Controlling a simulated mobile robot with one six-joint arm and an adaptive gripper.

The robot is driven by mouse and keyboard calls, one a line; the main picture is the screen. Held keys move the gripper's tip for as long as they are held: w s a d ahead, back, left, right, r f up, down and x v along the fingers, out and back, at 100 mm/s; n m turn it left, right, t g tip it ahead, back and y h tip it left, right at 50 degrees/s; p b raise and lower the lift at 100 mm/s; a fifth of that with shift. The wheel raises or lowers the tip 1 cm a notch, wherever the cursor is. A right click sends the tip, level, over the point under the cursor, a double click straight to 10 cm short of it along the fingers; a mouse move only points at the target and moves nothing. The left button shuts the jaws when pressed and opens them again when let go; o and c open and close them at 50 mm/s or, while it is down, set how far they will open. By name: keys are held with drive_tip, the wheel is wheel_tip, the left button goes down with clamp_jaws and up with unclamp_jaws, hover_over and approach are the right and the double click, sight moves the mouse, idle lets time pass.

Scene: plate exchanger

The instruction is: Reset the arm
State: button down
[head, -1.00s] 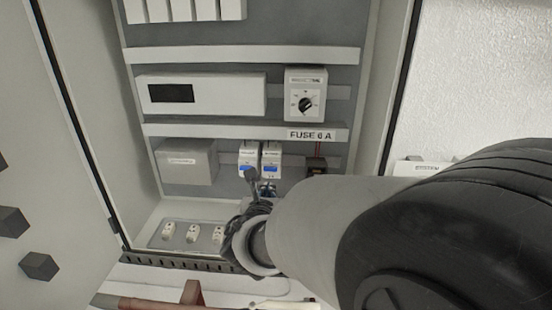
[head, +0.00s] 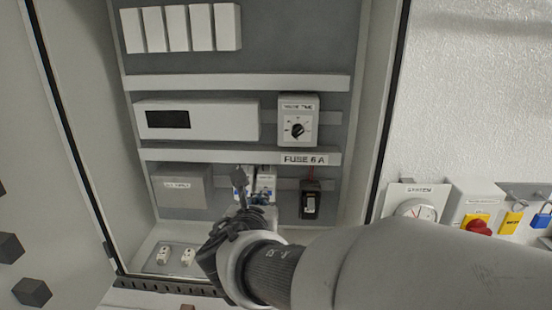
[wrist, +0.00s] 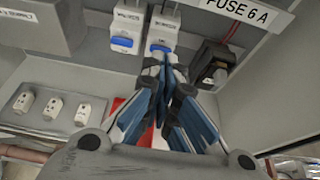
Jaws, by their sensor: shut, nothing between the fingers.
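My gripper (head: 239,178) is inside the open cabinet, in front of the lower row of devices, with its fingers closed and empty. In the wrist view my gripper (wrist: 167,84) shows its dark fingers with blue pads drawn together, just below the two white breakers. The left breaker (wrist: 128,25) and the right breaker (wrist: 163,32) each have a blue lever. In the head view my gripper partly hides them. I cannot tell whether the fingertips touch the right breaker.
A black fuse holder (head: 311,203) sits right of the breakers under the FUSE 6 A label (head: 305,160). A timer with a knob (head: 298,122) is above. White fuses (wrist: 53,108) lie on the cabinet floor. A gauge (head: 415,211) and red switch (head: 479,227) are outside, right.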

drive_tip(key=s+d+f+m+g+h+b, duration=0.25)
drive_tip(key=s+d+f+m+b, duration=0.35)
drive_tip(key=d+f+m, duration=0.4)
drive_tip(key=s+d+f+m+g+h+b, duration=0.25)
drive_tip(key=s+d+f+m+b, duration=0.35)
drive_tip(key=d+m, duration=0.4)
drive_tip(key=s+a+f+m+g+y+b, duration=0.1)
drive_tip(key=s+f+m+g+y+b, duration=0.3)
drive_tip(key=s+f+m+b, duration=0.8)
drive_tip(key=s+f+m+y, duration=0.1)
drive_tip(key=s+f+m, duration=0.2)
drive_tip(key=s+f, duration=0.1)
drive_tip(key=shift+a+f+m, duration=0.15)
drive_tip(key=shift+a+m, duration=0.1)
drive_tip(key=shift+m, duration=0.05)
